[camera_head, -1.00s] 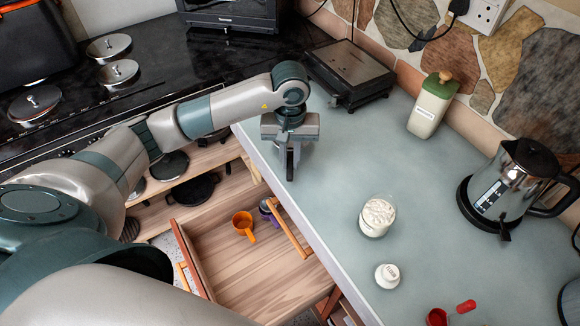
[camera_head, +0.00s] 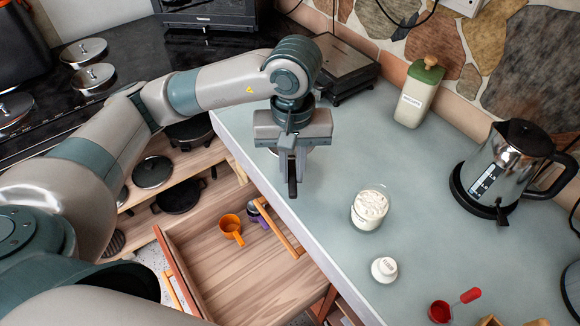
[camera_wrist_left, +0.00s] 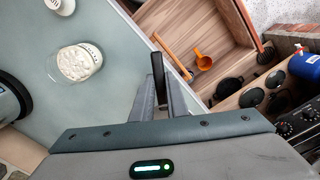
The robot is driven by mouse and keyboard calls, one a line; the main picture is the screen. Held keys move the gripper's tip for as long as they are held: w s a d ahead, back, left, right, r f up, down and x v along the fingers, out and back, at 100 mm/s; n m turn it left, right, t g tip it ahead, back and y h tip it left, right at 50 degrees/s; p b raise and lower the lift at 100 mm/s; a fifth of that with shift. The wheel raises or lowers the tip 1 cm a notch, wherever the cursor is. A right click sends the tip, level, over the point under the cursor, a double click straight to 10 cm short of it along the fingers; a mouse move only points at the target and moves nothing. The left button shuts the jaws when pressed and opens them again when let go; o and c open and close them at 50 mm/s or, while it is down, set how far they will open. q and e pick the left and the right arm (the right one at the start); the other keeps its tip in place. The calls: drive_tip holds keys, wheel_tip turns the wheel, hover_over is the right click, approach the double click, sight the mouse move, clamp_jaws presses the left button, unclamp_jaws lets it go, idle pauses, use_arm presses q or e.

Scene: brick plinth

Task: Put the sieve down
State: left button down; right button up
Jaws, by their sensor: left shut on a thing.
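My left gripper (camera_head: 291,176) is shut on a dark, narrow handle (camera_head: 292,188), which I take to be the sieve's. It points down above the left edge of the grey-green counter (camera_head: 340,160). The wrist view shows the dark handle (camera_wrist_left: 158,68) between the fingers (camera_wrist_left: 160,98). The sieve's bowl is not clearly visible; a pale rim shows just behind the gripper in the head view, and I cannot tell what it is. I cannot tell whether the handle touches the counter. My right gripper is not in view.
A glass jar of white powder (camera_head: 370,208) and a small white-lidded pot (camera_head: 385,270) stand right of the gripper. A kettle (camera_head: 505,165), a green-topped bottle (camera_head: 418,92) and a scale (camera_head: 340,70) stand farther off. An open drawer (camera_head: 255,275) holds an orange cup (camera_head: 231,225).

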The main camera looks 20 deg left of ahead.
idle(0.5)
use_arm(q)
drive_tip(key=a+f+m, duration=0.1)
drive_tip(key=a+f+m+b, duration=0.1)
drive_tip(key=m, duration=0.1)
drive_tip(key=w+a+f+m, duration=0.1)
drive_tip(key=m, duration=0.1)
drive_tip(key=shift+s+d, duration=0.1)
idle(0.6)
